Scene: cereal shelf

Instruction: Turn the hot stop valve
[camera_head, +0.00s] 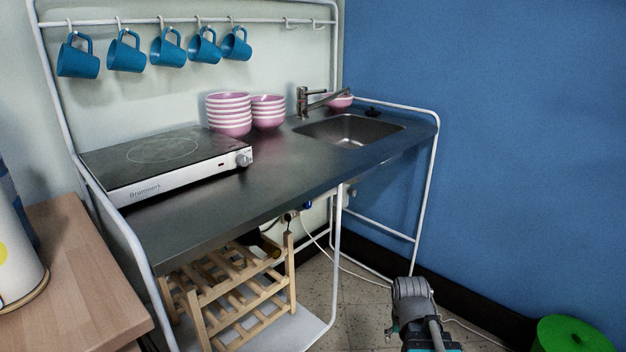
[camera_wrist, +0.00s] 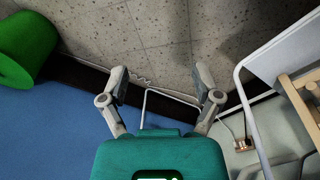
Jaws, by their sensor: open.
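My gripper (camera_wrist: 161,84) is open and empty in the wrist view, its two fingers spread wide over the floor. In the head view my arm shows low, right of centre, in front of the unit and well apart from the plumbing. Small fittings show in the shade under the counter below the sink (camera_head: 350,131): a blue piece (camera_head: 307,205) and a pale fitting (camera_head: 351,190). I cannot tell which of them, if any, is the hot stop valve. The wrist view shows a small brownish fitting (camera_wrist: 242,145) low on the wall, right of my gripper.
The metal counter (camera_head: 250,195) carries a hob (camera_head: 165,160) and pink bowls (camera_head: 228,115). A wooden rack (camera_head: 235,290) stands below it. White frame legs (camera_head: 336,250) and a white cable (camera_head: 345,270) edge the space under the sink. A green bin (camera_head: 570,335) stands right.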

